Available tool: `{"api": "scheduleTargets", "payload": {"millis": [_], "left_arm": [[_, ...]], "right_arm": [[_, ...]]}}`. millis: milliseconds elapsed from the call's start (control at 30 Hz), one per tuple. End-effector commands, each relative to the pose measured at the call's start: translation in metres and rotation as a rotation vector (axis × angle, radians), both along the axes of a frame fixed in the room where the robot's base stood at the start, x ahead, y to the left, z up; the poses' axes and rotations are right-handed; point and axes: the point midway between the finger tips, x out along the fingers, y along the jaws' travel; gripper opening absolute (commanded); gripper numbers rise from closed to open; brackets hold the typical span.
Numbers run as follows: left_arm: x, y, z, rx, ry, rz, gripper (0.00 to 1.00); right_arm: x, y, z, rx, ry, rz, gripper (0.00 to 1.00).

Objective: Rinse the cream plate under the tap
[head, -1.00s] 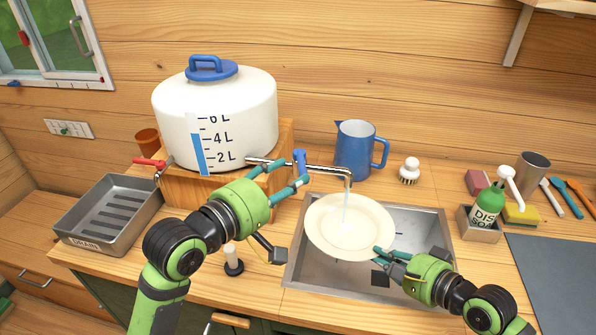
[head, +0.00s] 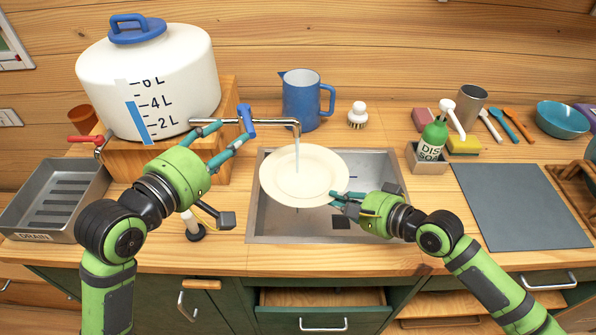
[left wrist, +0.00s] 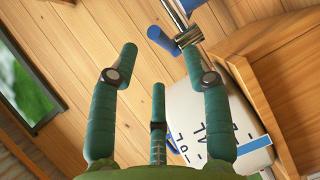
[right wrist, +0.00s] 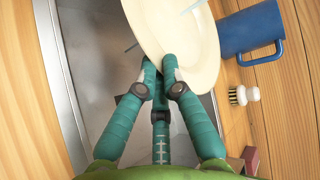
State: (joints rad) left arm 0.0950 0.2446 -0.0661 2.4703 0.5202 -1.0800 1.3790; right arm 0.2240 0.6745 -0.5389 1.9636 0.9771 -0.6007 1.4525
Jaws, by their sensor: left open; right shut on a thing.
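The cream plate (head: 303,178) is held over the sink (head: 270,226), under the tap (head: 290,123). A thin stream of water falls from the spout onto the plate. My right gripper (head: 338,200) is shut on the plate's near right rim, and the right wrist view also shows the plate (right wrist: 190,40) between the fingers. My left gripper (head: 220,142) is open beside the blue tap lever (head: 246,121); the left wrist view shows the lever (left wrist: 164,40) between and beyond the spread fingers. Whether a finger touches the lever I cannot tell.
A white water tank (head: 150,80) stands on a wooden box at the left, by a grey drain tray (head: 50,195). Behind the sink are a blue jug (head: 300,100) and a brush (head: 357,116). A soap bottle (head: 432,140) and grey mat (head: 520,205) are at the right.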

Motion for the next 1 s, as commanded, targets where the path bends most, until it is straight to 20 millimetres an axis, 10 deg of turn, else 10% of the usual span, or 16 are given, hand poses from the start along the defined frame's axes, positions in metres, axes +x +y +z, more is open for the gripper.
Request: {"api": "scheduleTargets", "payload": {"millis": [167,700,1000], "left_arm": [[0.002,0.000,0.004,0.016,-0.014,-0.004,0.00],[0.059,-0.063,0.042,0.836,-0.319,-0.625,0.00],[0.066,-0.044,0.066,1.232,-0.520,-1.095,0.00]], "right_arm": [[0.001,0.000,0.002,0.003,-0.005,-0.001,0.00],[0.001,0.000,0.002,0.003,-0.005,-0.001,0.00],[0.001,0.000,0.002,0.003,-0.005,-0.001,0.00]]}}
